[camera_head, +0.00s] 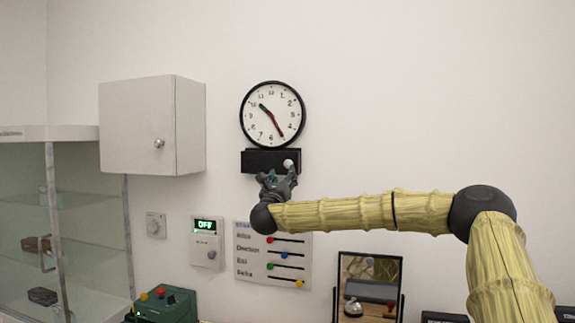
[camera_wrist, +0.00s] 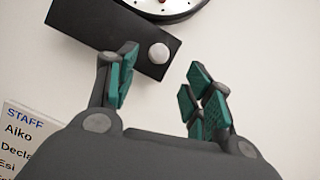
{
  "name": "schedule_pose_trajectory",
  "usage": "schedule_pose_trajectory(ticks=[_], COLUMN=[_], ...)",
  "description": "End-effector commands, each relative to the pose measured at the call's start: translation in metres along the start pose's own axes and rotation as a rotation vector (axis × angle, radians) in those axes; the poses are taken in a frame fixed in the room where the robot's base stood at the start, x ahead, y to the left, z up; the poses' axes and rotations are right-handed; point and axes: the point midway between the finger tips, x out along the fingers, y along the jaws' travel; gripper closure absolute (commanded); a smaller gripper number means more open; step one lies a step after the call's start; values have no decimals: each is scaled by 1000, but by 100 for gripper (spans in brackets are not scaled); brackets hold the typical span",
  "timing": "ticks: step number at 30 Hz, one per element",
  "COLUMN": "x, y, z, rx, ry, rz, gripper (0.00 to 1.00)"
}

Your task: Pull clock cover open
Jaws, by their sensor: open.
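A round wall clock (camera_head: 272,115) with a black rim, white face and dark red hands hangs on the wall in the head view. Its lower rim shows at the top of the wrist view (camera_wrist: 165,8). Below it is a black rectangular cover (camera_head: 262,161) with a round white knob (camera_head: 289,163) at its right end. The cover (camera_wrist: 100,32) and knob (camera_wrist: 158,53) also show in the wrist view. My gripper (camera_head: 278,176) is just below the knob, open and empty. In the wrist view its green-padded fingers (camera_wrist: 162,85) are spread apart, with the knob beyond them, seemingly not touched.
A white wall cabinet (camera_head: 140,125) is left of the clock. A staff board (camera_head: 262,278) with sliders and an OFF panel (camera_head: 206,242) are below. A framed mirror (camera_head: 345,260) stands lower right. The wall right of the clock is bare.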

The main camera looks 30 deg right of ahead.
Motion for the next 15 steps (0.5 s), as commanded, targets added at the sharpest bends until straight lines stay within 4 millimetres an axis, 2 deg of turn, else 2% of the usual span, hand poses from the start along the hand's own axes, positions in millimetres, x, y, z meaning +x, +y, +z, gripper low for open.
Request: schedule_pose_trajectory(ticks=[1,9,15], x=[10,54,77], y=[-1,0,0], z=[4,4,2], rx=[-1,-3,-4], ry=[0,0,0], rz=[-1,0,1], gripper=[49,49,49])
